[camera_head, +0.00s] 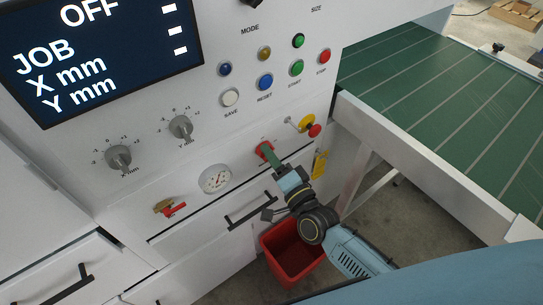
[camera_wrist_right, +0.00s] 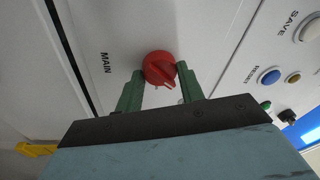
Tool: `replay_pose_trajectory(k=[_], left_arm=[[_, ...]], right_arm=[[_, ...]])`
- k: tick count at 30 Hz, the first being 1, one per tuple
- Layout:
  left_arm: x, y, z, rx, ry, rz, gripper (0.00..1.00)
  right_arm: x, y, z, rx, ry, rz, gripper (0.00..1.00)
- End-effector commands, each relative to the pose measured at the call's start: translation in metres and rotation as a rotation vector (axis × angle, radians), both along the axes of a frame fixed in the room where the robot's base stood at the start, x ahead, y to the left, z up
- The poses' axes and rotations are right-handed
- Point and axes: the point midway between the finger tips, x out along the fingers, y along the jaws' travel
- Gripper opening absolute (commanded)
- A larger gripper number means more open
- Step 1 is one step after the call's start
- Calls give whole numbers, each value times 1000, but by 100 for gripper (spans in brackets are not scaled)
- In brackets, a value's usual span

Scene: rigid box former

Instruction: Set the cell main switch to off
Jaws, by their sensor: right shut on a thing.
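The cell main switch (camera_head: 262,147) is a small red rotary knob on the white machine front. In the right wrist view the red knob (camera_wrist_right: 159,66) sits beside the printed label MAIN (camera_wrist_right: 105,62). My right gripper (camera_head: 270,155) reaches it from below right. Its green fingers (camera_wrist_right: 160,76) stand on either side of the knob and are shut on it. The knob's raised grip points down and slightly right in the wrist view. The fingers partly cover the knob in the head view. My left gripper is not in view.
A dark screen (camera_head: 100,55) reads OFF, JOB, X mm and Y mm. A red and yellow emergency button (camera_head: 312,128) is close right of the switch. A gauge (camera_head: 214,178), a red-handled valve (camera_head: 172,209), drawer handles and a red bin (camera_head: 290,258) lie left and below. A green conveyor (camera_head: 440,80) is right.

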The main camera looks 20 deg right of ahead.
Motion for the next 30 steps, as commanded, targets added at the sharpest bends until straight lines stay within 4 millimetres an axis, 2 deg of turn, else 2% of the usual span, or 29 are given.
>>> replay_pose_trajectory(k=[15, 30], left_arm=[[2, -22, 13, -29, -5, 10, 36], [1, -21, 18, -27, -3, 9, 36]], right_arm=[[1, -1, 1, -425, -155, 1, 15], [0, -2, 0, -610, -222, 1, 15]])
